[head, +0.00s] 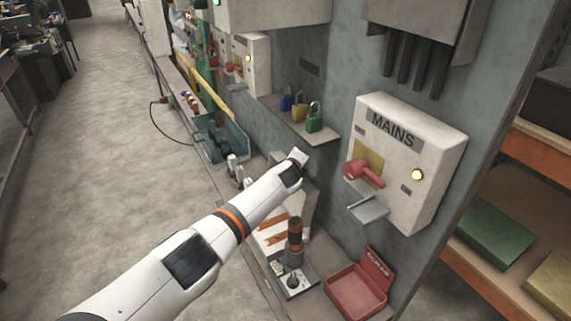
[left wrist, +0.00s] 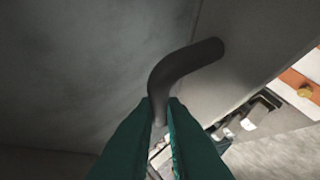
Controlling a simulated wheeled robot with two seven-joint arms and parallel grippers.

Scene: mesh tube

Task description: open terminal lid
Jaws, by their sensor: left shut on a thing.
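My left arm reaches in from the left in the head view and ends at a white wrist (head: 298,158) below the padlock shelf; its fingers are hidden there. In the left wrist view the green fingers of my left gripper (left wrist: 160,108) are shut on a dark bent handle (left wrist: 185,60). The handle's far end meets a grey panel (left wrist: 245,55), which seems to be the terminal lid. In the head view a grey panel (head: 308,203) stands beside the terminal tray with orange bars (head: 272,233), partly behind my arm. An orange bar with a brass bolt (left wrist: 305,90) shows at the wrist view's right. My right gripper is out of view.
A MAINS box (head: 405,150) with a red rotary handle (head: 364,173) is on the wall at right. Padlocks (head: 300,110) sit on a small shelf above my wrist. A red-black tester (head: 294,240) and a red tray (head: 357,290) stand in front.

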